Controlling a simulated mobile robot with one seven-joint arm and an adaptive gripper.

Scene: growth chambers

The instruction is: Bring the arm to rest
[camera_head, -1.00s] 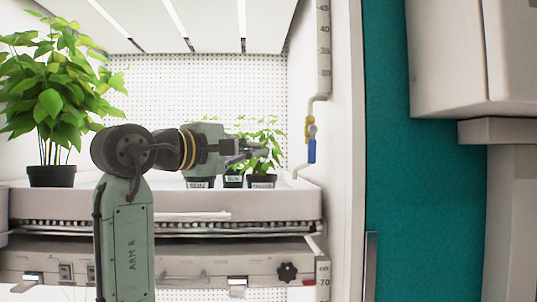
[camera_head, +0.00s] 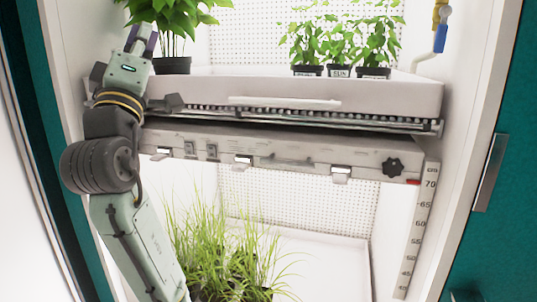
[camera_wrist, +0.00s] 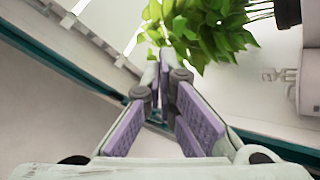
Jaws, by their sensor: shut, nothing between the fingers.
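My gripper (camera_head: 143,38) points up at the left of the head view, in front of the upper shelf and close to the large leafy plant. In the wrist view my gripper (camera_wrist: 160,80) is shut and empty, with its purple-padded fingers converging at the tips. My arm comes up from the bottom left and is folded at a dark joint. The large potted plant (camera_head: 178,20) stands just right of the fingers in the head view. Its leaves (camera_wrist: 205,28) show beyond the fingertips in the wrist view. I cannot tell whether fingers and leaves touch.
Several small potted plants (camera_head: 340,45) stand on the upper tray (camera_head: 300,90) at the right. A control panel (camera_head: 280,155) with a black knob lies below it. Grassy plants (camera_head: 225,255) fill the lower chamber. A blue-handled valve (camera_head: 440,38) is at upper right.

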